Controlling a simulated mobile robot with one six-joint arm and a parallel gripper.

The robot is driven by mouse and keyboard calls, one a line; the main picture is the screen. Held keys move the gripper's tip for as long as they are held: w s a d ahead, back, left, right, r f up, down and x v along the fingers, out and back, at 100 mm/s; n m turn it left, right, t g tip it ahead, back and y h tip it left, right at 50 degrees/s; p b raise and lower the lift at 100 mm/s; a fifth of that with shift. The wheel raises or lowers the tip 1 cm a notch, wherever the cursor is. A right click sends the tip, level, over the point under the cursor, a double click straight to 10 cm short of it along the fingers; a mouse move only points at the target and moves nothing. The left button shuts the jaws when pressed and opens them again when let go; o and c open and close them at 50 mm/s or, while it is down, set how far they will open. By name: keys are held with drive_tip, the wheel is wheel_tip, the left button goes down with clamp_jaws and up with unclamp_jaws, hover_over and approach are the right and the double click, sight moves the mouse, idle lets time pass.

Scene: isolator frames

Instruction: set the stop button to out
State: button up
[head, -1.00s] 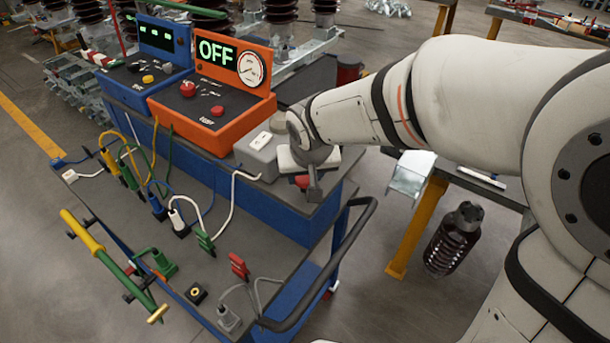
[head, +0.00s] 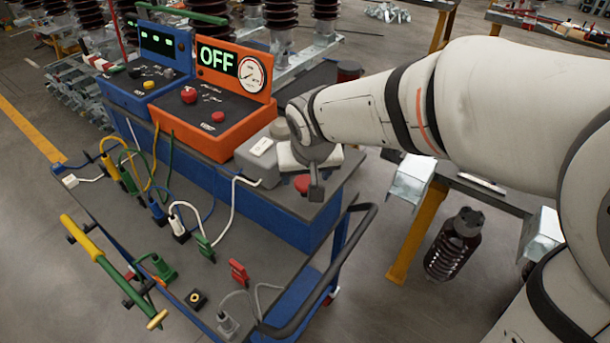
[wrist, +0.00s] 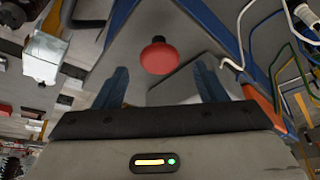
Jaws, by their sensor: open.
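The red mushroom-shaped stop button (head: 303,184) is at the right end of the cart's upper shelf, partly covered by my gripper in the head view. In the wrist view the round red button head (wrist: 160,57) lies ahead of my gripper, between the lines of the two fingers, with a dark collar just behind it. My gripper (wrist: 161,72) is open and empty, one finger on each side of the button in the picture. In the head view my gripper (head: 314,180) hangs over that shelf end. Contact with the button and whether it is in or out cannot be told.
An orange console (head: 228,125) reading OFF carries other red knobs. A blue console (head: 150,80) stands left of it. A grey box (head: 262,158) sits close left of my gripper. Cables and clips lie on the lower shelf (head: 150,285). A curved dark handle (head: 345,262) is in front.

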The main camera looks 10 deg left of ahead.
drive_tip(key=v, duration=0.6)
drive_tip(key=shift+s, duration=0.1)
